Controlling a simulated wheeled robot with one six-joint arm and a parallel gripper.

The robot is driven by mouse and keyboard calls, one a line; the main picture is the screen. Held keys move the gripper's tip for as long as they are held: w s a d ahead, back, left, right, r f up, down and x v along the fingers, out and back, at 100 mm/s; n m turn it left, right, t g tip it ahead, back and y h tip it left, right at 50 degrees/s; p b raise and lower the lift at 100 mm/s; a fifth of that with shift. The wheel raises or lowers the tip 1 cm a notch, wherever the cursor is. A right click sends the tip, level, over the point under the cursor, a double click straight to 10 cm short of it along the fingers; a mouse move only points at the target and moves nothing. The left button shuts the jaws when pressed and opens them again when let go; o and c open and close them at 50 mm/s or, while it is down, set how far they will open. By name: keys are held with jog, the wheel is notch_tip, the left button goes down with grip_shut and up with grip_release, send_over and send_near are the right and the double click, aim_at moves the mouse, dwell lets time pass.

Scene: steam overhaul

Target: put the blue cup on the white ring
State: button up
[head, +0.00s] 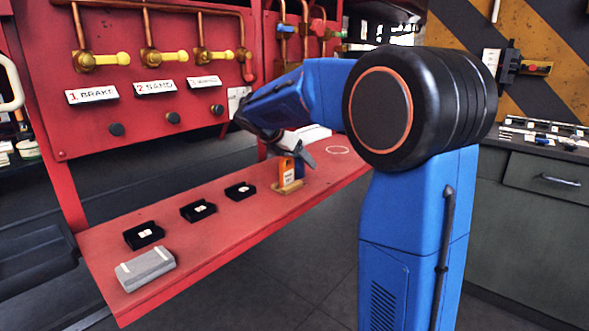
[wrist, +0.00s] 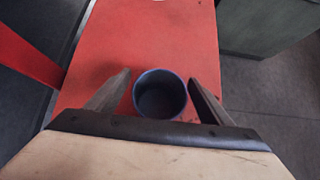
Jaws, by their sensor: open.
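The blue cup (wrist: 160,96) stands upright between the two fingers of my gripper (wrist: 159,78) in the wrist view, with its open top facing the camera. Small gaps show between the cup and both fingers, so my gripper is open around it. In the head view a strip of the cup (head: 300,168) shows behind an orange and white box, below my gripper (head: 290,150). The white ring (head: 338,150) is a flat outline on the red bench, right of the cup and empty. A bit of a white arc shows at the top edge of the wrist view.
The orange and white box (head: 287,171) stands on a small wooden base close to the cup. Several black trays and a grey block (head: 145,268) lie along the red bench (head: 240,225). A red panel with pipes and valves (head: 150,80) rises behind.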

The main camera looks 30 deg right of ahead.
jog(key=shift+x, duration=0.85)
jog(key=c, duration=1.3)
